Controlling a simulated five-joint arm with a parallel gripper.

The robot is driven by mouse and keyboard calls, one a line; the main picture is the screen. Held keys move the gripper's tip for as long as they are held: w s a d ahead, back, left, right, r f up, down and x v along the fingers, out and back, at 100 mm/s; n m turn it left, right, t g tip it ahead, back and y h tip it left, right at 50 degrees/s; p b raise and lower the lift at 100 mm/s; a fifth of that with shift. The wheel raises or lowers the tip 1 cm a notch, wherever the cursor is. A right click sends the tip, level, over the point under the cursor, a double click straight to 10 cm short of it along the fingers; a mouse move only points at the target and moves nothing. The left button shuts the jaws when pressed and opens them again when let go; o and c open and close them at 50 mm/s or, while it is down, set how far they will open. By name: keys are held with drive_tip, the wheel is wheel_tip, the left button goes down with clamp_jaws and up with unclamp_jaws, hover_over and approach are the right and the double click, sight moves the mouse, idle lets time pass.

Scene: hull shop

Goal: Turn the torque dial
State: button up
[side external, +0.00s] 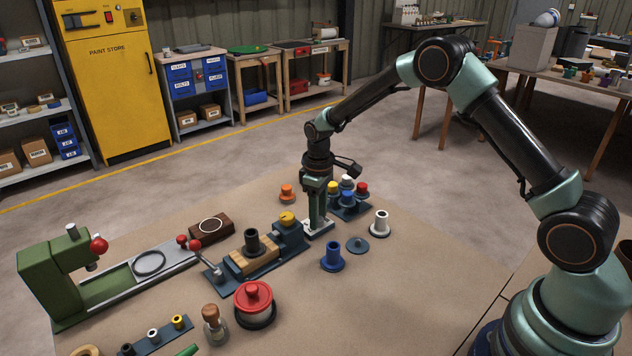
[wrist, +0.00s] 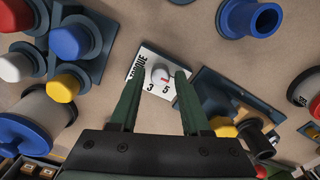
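The two green fingers are apart, one on each side of the knob, with a gap visible. In the side view my gripper (side external: 318,215) points straight down over the dial's white plate (side external: 320,230). The fingers hide the knob there. I cannot tell how far the fingertips reach down beside it.
A dark block of coloured pegs (side external: 350,206) stands close behind on the right. A blue vise-like fixture with a wooden block (side external: 254,260) is close on the left. A blue flanged bushing (side external: 332,257) and a white one (side external: 380,223) stand nearby. The right front is clear.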

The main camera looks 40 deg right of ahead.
idle(0.3)
wheel_tip(320, 180, up, 12)
idle(0.5)
drive_tip(key=s+r+m+t, duration=0.2)
drive_tip(key=s+r+t, duration=0.1)
drive_tip(key=s+r, duration=0.75)
drive_tip(key=s+m+t, duration=0.2)
drive_tip(key=s, duration=0.9)
drive_tip(key=shift+a+r+m+t, duration=0.15)
drive_tip(key=shift+a+m+t, duration=0.15)
